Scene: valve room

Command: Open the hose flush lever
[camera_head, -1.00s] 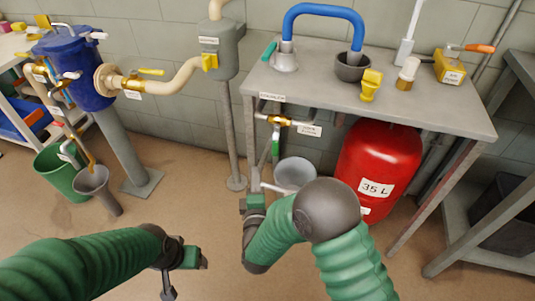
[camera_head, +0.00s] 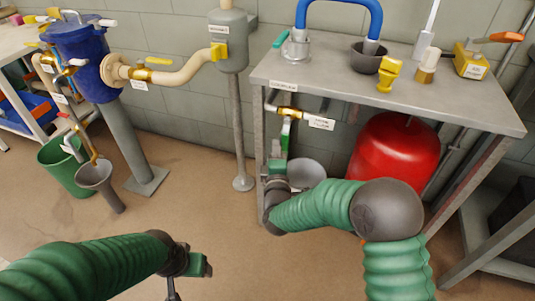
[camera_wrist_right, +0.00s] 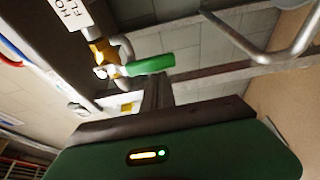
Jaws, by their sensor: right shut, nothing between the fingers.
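The hose flush lever (camera_head: 285,134) is a green handle on a brass valve under the grey table's front left edge, beside a white label (camera_head: 320,122). It hangs roughly downward. In the wrist view the green handle (camera_wrist_right: 150,65) sticks out from the brass fitting. My right gripper (camera_head: 276,150) is shut and empty, just below and beside the handle in the head view; whether they touch is not clear. My left gripper (camera_head: 206,268) is low at the front, away from the lever; its fingers do not show clearly.
The grey table (camera_head: 420,105) overhangs the valve, with a leg close to my right gripper. A grey bucket (camera_head: 308,172) and a red tank (camera_head: 393,160) stand below. A blue hose (camera_head: 340,5) arches above the tabletop. Floor at the left front is clear.

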